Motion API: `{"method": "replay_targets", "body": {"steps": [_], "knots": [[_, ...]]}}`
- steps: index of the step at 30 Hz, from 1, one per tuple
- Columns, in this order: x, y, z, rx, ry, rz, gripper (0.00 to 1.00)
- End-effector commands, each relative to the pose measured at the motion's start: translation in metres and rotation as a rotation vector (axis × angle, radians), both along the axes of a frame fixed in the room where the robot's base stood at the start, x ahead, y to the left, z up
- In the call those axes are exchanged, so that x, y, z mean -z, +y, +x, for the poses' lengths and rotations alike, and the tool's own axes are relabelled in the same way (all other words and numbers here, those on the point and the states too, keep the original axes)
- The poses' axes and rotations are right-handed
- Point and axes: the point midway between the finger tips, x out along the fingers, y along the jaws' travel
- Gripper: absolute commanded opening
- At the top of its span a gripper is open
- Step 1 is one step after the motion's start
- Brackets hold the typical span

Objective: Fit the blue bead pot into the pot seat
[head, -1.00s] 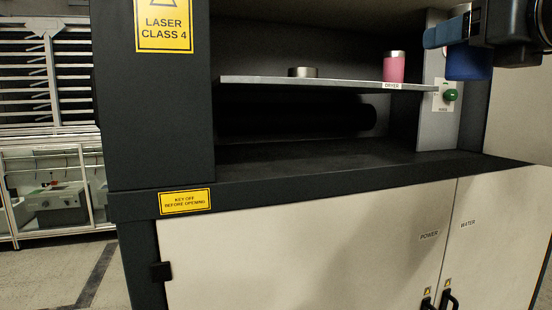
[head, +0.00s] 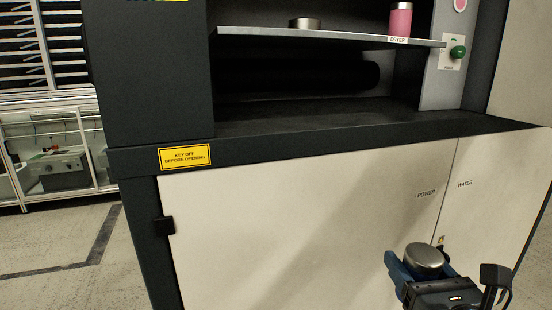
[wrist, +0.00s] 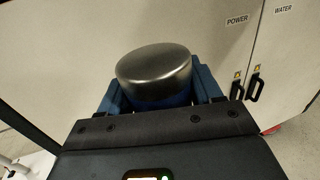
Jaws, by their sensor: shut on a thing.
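The blue bead pot (head: 425,257) has a grey metal lid, which faces up in the head view. In the wrist view the pot (wrist: 155,80) sits between the blue fingers, with a strip of its dark blue body showing under the lid. My gripper (head: 418,265) is shut on it, low in front of the white cabinet doors. The pot looks roughly upright and touches nothing but the fingers. A low round metal piece (head: 305,24) sits on the shelf; I cannot tell whether it is the pot seat.
The shelf (head: 270,37) carries a pink pot (head: 400,20) above a DRYER label. A green knob (head: 458,52) is on the panel to its right. Below lies an open dark ledge (head: 300,112). Door handles (wrist: 255,88) stick out right of my gripper.

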Motion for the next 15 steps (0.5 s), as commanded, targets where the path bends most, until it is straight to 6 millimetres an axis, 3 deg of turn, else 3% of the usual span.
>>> {"method": "replay_targets", "body": {"steps": [1, 7, 10, 15], "knots": [[0.029, 0.0, -0.002, 0.012, 0.007, 0.001, 0.27], [0.125, 0.007, -0.01, 0.032, 0.007, -0.005, 0.27], [0.161, 0.01, -0.013, 0.04, 0.004, -0.006, 0.27], [0.201, 0.012, -0.016, 0.051, 0.001, -0.005, 0.27]]}}
